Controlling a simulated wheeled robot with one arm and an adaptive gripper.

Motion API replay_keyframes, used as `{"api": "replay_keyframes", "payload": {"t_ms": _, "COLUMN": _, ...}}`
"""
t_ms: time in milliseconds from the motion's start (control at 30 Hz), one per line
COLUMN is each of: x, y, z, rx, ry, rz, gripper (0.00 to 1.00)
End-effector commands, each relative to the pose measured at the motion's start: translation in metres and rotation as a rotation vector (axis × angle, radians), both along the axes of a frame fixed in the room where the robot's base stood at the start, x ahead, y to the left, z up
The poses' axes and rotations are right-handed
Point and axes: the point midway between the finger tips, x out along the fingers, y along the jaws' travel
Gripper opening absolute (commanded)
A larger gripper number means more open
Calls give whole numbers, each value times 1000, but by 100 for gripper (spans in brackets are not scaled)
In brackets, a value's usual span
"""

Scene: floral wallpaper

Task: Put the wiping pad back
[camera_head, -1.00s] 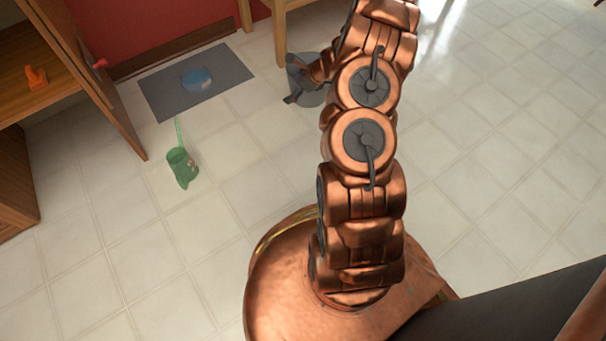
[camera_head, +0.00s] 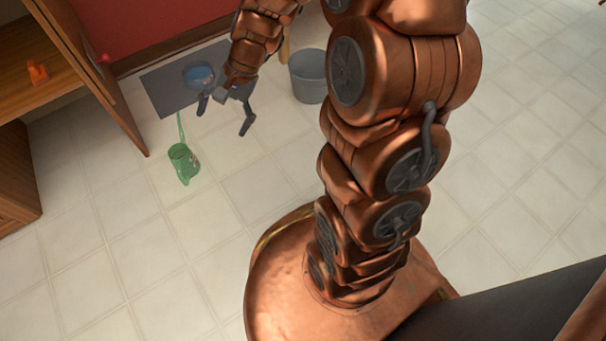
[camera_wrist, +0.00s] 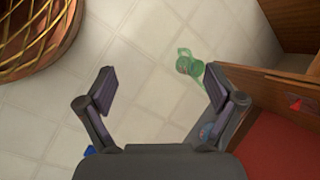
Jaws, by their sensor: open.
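No thing in view can be told for sure as the wiping pad. A round blue item (camera_head: 198,75) lies on the dark grey mat (camera_head: 165,98) near the red wall; a piece of it shows beside the right finger in the wrist view (camera_wrist: 207,132). My gripper (camera_head: 224,115) is open and empty, pointing down above the floor at the mat's near right corner. In the wrist view my gripper (camera_wrist: 160,84) has its fingers wide apart with bare tile between them.
A green vessel with a long thin part (camera_head: 183,163) is on the floor left of my gripper. A grey bucket (camera_head: 309,78) stands to the right. An open wooden cabinet (camera_head: 85,70) with an orange item (camera_head: 37,74) is at left. The near floor is clear.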

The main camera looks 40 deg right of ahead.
Motion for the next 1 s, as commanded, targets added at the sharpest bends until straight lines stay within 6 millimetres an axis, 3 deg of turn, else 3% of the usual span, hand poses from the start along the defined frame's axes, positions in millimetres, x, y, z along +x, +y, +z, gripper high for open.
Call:
{"api": "replay_keyframes", "payload": {"t_ms": 267, "x": -93, "y": 13, "z": 25, "rx": -141, "ry": -22, "rz": 354, "gripper": 92}}
{"api": "replay_keyframes", "payload": {"t_ms": 600, "x": -197, "y": -14, "z": 42, "rx": -322, "ry": -7, "rz": 725, "gripper": 92}}
{"api": "replay_keyframes", "payload": {"t_ms": 800, "x": -235, "y": -35, "z": 46, "rx": -391, "ry": 16, "rz": 852, "gripper": 92}}
{"api": "replay_keyframes", "payload": {"t_ms": 1000, "x": -245, "y": -42, "z": 48, "rx": -412, "ry": 24, "rz": 889, "gripper": 92}}
